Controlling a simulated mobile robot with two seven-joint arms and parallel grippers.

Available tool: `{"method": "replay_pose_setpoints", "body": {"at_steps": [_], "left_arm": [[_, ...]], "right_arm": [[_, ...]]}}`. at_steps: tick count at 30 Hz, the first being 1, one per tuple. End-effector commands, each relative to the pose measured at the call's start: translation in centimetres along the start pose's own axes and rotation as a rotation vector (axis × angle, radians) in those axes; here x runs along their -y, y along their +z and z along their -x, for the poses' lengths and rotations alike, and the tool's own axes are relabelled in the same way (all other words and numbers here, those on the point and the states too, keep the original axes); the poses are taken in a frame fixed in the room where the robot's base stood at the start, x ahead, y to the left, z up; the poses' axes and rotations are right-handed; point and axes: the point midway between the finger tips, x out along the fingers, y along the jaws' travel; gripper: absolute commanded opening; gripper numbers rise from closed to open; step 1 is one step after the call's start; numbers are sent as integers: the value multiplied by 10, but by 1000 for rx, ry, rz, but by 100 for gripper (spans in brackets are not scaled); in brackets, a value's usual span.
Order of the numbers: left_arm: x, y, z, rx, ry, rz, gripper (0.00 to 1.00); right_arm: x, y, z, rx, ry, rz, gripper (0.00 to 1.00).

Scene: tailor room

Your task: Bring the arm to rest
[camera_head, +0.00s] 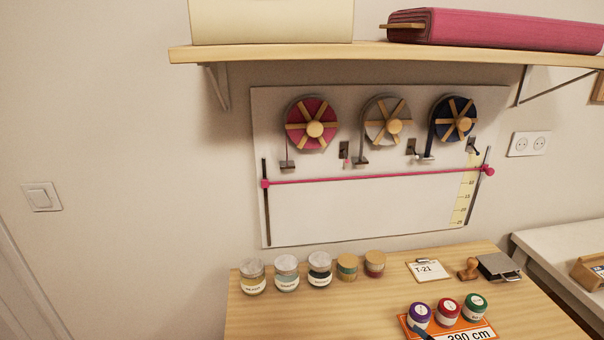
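Neither of my grippers and neither arm shows in the head view, so I cannot see whether they are open or hold anything. A wooden table (290,318) stands below a white wall board (350,222). The board carries a pink reel (300,135), a grey-white reel (375,130) and a dark blue reel (443,131). A pink cord (370,177) runs across the board between two dark upright rods.
Several jars (286,272) line the table's back left. A T-21 clipboard (428,270), wooden stamp (469,269) and grey box (499,267) stand right. Purple, red and green pots (447,312) sit near a 390 cm card (470,336). A shelf (300,52) overhangs the board.

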Motion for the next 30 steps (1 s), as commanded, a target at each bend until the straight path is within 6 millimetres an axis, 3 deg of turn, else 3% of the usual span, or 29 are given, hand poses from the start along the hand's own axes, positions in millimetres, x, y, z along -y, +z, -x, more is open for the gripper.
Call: {"method": "replay_pose_setpoints", "body": {"at_steps": [3, 6, 13, 18, 25, 26, 30], "left_arm": [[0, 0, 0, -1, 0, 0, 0], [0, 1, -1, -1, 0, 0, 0], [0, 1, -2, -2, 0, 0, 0], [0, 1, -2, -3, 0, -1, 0], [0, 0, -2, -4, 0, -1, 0], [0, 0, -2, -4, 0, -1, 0], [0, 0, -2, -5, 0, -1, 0]], "right_arm": [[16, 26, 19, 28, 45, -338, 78], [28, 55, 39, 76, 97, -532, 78], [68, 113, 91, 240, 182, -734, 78], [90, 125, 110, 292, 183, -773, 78], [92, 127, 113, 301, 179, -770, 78], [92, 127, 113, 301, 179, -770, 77], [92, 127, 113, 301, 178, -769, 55]]}}
